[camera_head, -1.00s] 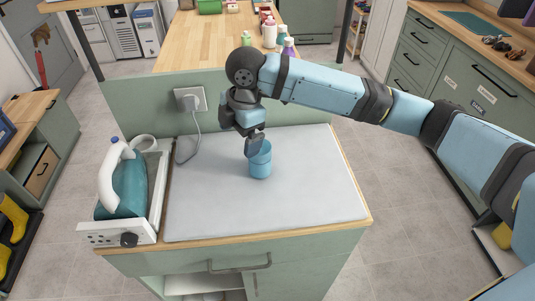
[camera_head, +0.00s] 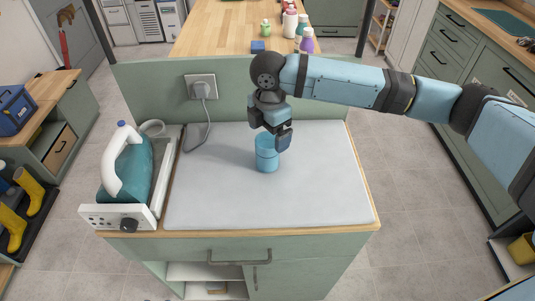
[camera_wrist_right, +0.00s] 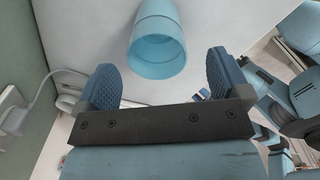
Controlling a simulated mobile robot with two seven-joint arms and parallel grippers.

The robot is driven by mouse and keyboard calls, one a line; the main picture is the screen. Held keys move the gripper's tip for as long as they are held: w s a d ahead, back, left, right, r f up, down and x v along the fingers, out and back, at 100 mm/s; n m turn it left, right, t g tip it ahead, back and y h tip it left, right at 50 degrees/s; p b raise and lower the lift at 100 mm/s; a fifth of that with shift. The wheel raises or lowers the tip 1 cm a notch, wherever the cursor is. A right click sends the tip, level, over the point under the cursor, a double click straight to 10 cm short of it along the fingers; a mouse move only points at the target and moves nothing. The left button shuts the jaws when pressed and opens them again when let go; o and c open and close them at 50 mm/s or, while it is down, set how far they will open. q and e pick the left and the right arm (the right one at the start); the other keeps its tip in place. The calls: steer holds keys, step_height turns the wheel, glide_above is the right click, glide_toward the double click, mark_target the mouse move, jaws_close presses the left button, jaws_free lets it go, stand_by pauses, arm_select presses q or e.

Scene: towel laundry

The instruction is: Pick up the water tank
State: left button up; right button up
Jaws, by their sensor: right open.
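A light-blue, open-topped cup-like container (camera_head: 267,158), which appears to be the water tank, stands upright on the pale ironing surface (camera_head: 320,195). My right gripper (camera_head: 276,132) hangs just above and behind it, overlapping the right part of its rim in the head view. In the right wrist view the container (camera_wrist_right: 157,40) lies ahead, roughly centred between the spread blue fingers (camera_wrist_right: 163,82). The gripper is open and empty; whether a finger touches the rim is unclear. My left gripper is not in view.
A teal and white iron (camera_head: 126,168) rests on its white stand (camera_head: 115,216) at the left. A grey cord runs to a wall socket (camera_head: 201,87) on the green panel behind. Bottles (camera_head: 290,24) stand on the wooden counter beyond. The surface around the container is clear.

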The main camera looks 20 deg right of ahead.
mark_target(267, 146)
step_height(267, 146, down, 5)
steer(key=shift+w+a+f, duration=0.1)
steer(key=shift+w+a, duration=0.05)
steer(key=shift+c, duration=0.2)
steer(key=c, duration=1)
